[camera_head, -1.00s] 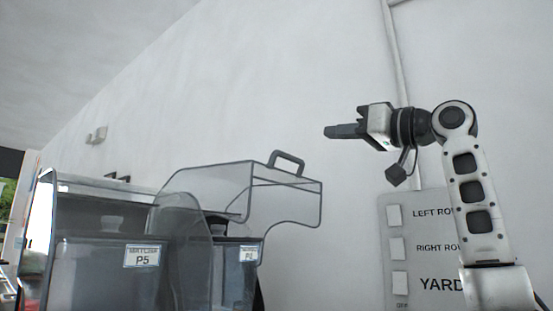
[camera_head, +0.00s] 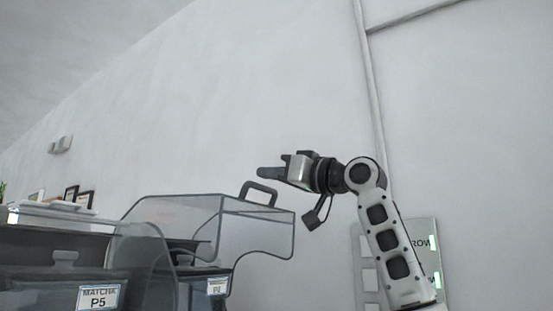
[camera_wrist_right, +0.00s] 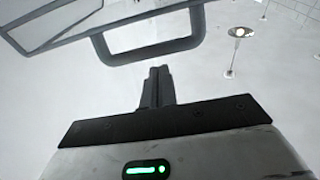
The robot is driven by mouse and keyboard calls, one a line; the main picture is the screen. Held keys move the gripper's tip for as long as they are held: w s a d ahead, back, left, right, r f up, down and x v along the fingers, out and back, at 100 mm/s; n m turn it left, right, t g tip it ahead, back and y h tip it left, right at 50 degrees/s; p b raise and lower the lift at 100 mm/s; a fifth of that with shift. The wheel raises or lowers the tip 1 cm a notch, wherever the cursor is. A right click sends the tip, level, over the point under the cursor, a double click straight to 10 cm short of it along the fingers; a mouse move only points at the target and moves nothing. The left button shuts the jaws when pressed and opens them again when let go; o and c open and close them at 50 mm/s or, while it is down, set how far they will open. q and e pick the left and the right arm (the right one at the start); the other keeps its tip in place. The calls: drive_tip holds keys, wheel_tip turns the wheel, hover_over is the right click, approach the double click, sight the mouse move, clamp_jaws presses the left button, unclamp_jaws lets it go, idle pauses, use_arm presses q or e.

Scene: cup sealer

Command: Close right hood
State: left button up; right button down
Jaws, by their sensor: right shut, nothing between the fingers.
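The right hood (camera_head: 224,215) is a clear, grey-edged cover in the head view. It stands raised over the right-hand container marked P2 or similar. Its dark loop handle (camera_head: 259,187) sits on top near its right end. In the wrist view the handle (camera_wrist_right: 150,52) shows just beyond the fingertips. My right gripper (camera_head: 268,173) is shut and empty. It points left, close above and to the right of the handle; I cannot tell whether it touches. It also shows in the wrist view (camera_wrist_right: 156,78). My left gripper is not in view.
A container labelled MATCHA P5 (camera_head: 98,297) stands at the lower left, with another clear hood (camera_head: 150,260) beside it. A wall sign with buttons (camera_head: 370,275) is partly behind my right arm. Small frames (camera_head: 80,196) stand at the far left. Space above the hood is free.

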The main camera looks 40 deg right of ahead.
drive_tip(key=shift+s+a+f, duration=0.1)
drive_tip(key=shift+f, duration=0.4)
